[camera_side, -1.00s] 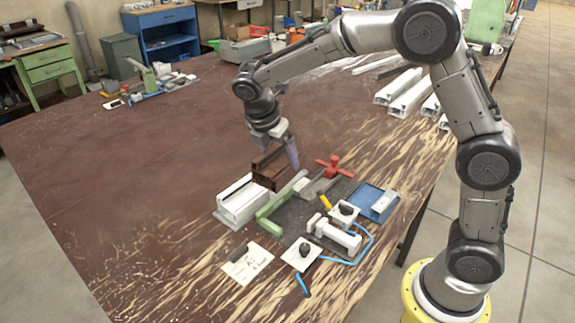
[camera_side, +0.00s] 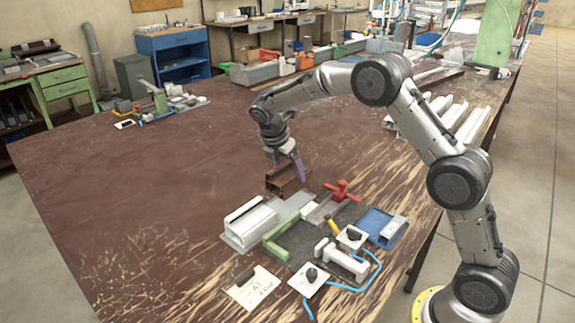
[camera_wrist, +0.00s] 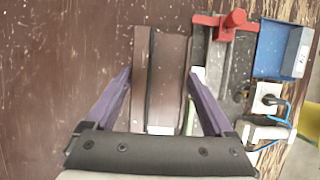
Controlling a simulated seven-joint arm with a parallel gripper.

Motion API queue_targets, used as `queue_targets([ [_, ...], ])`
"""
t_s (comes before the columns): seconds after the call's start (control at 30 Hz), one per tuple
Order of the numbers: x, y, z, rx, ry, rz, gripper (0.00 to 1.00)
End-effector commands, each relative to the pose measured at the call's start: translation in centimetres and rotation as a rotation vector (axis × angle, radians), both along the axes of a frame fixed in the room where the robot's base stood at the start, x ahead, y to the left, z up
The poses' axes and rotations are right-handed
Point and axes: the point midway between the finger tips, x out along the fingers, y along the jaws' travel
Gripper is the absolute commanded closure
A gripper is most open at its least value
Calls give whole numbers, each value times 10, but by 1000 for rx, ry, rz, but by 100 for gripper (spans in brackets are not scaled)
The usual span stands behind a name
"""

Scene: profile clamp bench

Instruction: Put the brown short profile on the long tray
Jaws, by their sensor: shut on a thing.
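The brown short profile (camera_side: 286,182) is an open-channel brown piece beyond the far end of the white profile; it also shows in the wrist view (camera_wrist: 172,70). My gripper (camera_side: 290,174) is shut on it, with purple fingers on either side in the wrist view (camera_wrist: 160,82). I cannot tell whether it touches the table. The grey tray (camera_side: 232,241) under the white profile (camera_side: 250,223) seems to be the long tray; the white profile covers most of it.
A green bar (camera_side: 281,240) and a red clamp (camera_side: 342,190) stand right of the white profile. A blue tray (camera_side: 376,222) with a pale block, switch plates and blue hose lie further right.

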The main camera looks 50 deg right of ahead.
Motion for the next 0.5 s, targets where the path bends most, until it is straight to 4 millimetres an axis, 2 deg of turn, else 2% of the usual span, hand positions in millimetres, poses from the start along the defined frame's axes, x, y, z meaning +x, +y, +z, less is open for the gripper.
queue_targets([
  [0.5, 0, 0, -44, -1, 1, 2, 76],
])
